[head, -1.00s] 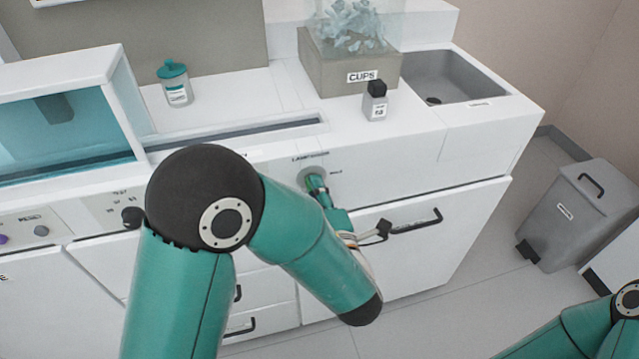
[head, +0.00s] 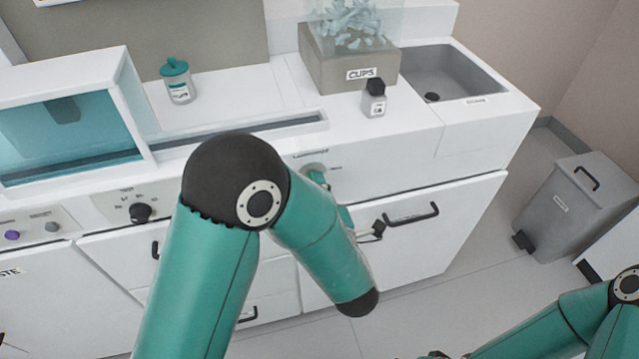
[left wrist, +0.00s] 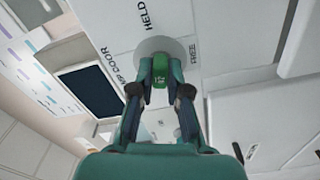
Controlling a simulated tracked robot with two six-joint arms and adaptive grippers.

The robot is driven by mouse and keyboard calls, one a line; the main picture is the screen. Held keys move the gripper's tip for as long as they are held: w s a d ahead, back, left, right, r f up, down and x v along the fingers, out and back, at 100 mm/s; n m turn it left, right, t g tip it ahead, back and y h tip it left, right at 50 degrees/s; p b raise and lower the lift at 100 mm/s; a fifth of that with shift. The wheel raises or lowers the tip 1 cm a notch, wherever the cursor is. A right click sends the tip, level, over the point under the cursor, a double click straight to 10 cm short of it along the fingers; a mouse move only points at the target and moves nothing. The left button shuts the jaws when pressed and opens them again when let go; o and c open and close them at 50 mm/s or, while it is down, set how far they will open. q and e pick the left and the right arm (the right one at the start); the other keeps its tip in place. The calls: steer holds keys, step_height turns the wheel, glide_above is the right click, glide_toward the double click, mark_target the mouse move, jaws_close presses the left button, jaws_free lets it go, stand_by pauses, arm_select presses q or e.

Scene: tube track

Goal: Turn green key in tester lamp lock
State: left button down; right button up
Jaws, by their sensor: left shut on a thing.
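The tester lamp lock is a round grey disc (head: 311,168) on the white front panel; it also shows in the left wrist view (left wrist: 179,48). The green key (left wrist: 160,72) sits at the disc, between my left fingertips. My left gripper (left wrist: 160,92) is shut on the key from both sides. In the left wrist view, HELD is printed above the disc, FREE to its right and a partly covered DOOR label to its left. In the head view my left arm hides most of the gripper (head: 320,181), and the key cannot be made out.
A drawer handle (head: 412,216) lies right of my left gripper. A black selector knob (head: 140,212) is on the panel at left. A small bottle (head: 374,99), a teal-capped jar (head: 178,82) and the CUPS box (head: 322,72) stand on the counter. A grey bin (head: 572,207) stands at right.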

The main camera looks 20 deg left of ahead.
arm_select(q)
steer(key=m+p, duration=0.2)
steer(key=p, duration=0.1)
steer(key=shift+m, duration=0.4)
steer(key=shift+p, duration=0.3)
steer(key=m+p, duration=0.3)
steer(key=shift+p, duration=0.3)
stand_by(0.4)
